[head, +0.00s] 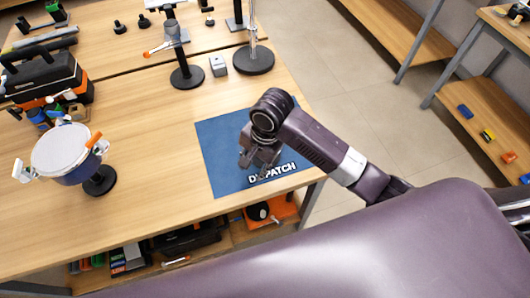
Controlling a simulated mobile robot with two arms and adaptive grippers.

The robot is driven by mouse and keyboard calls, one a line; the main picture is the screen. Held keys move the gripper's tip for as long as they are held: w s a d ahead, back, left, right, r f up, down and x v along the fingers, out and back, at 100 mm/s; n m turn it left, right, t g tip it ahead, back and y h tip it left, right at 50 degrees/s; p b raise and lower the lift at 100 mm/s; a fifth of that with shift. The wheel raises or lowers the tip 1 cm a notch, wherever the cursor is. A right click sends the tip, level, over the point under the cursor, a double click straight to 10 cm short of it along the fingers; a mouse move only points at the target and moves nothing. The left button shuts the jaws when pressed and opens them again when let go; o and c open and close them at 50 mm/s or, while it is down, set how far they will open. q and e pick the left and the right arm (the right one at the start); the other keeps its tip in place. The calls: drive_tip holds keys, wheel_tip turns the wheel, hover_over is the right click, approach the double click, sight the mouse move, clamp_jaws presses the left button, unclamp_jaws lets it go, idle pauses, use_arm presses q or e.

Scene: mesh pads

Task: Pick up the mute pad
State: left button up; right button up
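A round drum-like pad (66,149) with a pale flat top and a dark blue side stands on a black-based stand at the left of the wooden table. Pale and orange fittings sit at its rim. I cannot tell for sure whether it is the mute pad. My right gripper (257,166) points down over the blue mat (225,172) marked DISPATCH, well to the right of the round pad. Nothing shows in its fingers, but their gap is unclear. My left gripper is not in view.
A black toolbox (43,78) stands behind the round pad. A small grey box (218,66) and two black-based stands, one with a round base (254,60), stand at the back. The table between the round pad and the mat is clear. A shelf with items lies below.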

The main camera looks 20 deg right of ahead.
drive_tip(key=w+d+r+m, duration=0.1)
drive_tip(key=w+m, duration=0.1)
drive_tip(key=w+d+r+m+h, duration=0.1)
drive_tip(key=w+d+r+m, duration=0.1)
drive_tip(key=w+d+r+m+g+h, duration=0.1)
drive_tip(key=w+d+r+m, duration=0.1)
drive_tip(key=m, duration=0.1)
drive_tip(key=shift+w+d, duration=0.15)
drive_tip(key=shift+w, duration=0.05)
drive_tip(key=shift+d+f+m, duration=0.1)
drive_tip(key=shift+f+m, duration=0.15)
drive_tip(key=shift+m, duration=0.05)
drive_tip(key=f, duration=0.2)
drive_tip(key=f+p, duration=0.1)
drive_tip(key=f, duration=0.4)
drive_tip(key=shift+w+d, duration=0.2)
drive_tip(key=shift+w, duration=0.05)
clamp_jaws()
